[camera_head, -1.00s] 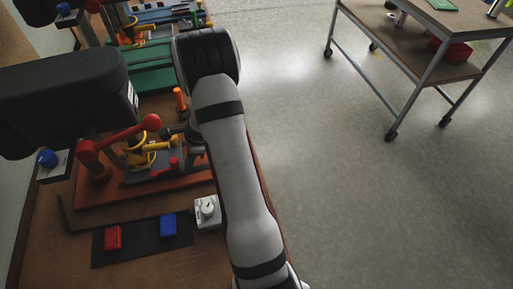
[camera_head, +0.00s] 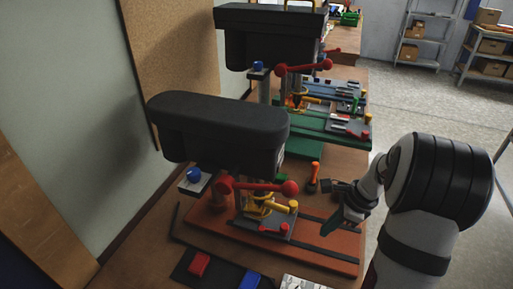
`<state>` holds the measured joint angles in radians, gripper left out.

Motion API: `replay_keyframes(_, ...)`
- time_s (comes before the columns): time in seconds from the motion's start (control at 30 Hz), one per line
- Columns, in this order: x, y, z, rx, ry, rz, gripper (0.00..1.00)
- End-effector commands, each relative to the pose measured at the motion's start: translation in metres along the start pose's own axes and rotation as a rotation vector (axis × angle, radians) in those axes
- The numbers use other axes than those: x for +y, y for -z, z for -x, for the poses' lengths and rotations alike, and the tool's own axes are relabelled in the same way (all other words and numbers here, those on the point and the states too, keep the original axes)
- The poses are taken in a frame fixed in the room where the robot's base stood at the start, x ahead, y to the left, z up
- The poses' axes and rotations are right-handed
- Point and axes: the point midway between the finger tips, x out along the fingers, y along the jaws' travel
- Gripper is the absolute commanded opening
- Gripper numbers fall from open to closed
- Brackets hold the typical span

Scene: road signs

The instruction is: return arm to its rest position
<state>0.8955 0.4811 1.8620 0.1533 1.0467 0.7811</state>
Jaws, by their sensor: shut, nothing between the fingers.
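My arm (camera_head: 430,200) stands at the right of the view, its grey and black links raised beside the bench. My gripper (camera_head: 343,211) is dark and small, to the right of the nearer drill press and above the right part of its red-orange base (camera_head: 318,254). It looks shut and empty, with its fingers pointing down and left. It appears apart from the yellow clamp parts (camera_head: 259,209) on the press.
The nearer press has a black head (camera_head: 217,134) and a red lever (camera_head: 258,187). A second press (camera_head: 270,40) with a green base (camera_head: 312,138) stands behind. A red block (camera_head: 199,264) lies at the front. Open floor and shelves (camera_head: 420,42) lie right and behind.

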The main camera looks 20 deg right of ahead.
Motion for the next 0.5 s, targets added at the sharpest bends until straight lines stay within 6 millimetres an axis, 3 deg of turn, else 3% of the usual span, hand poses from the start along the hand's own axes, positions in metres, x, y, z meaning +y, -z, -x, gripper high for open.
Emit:
replay_keyframes(0.07, 0.029, -0.027, 0.001, 0.082, -0.06, 0.275, 0.0)
replay_keyframes(0.2, 0.115, -0.072, 0.009, 0.315, -0.269, 1.19, 0.0)
replay_keyframes(0.33, 0.205, -0.125, 0.041, 0.212, -0.283, 1.473, 0.0)
replay_keyframes(0.4, 0.248, -0.137, 0.049, 0.144, -0.291, 1.586, 0.0)
replay_keyframes(0.5, 0.288, -0.141, 0.055, 0.072, -0.298, 1.693, 0.0)
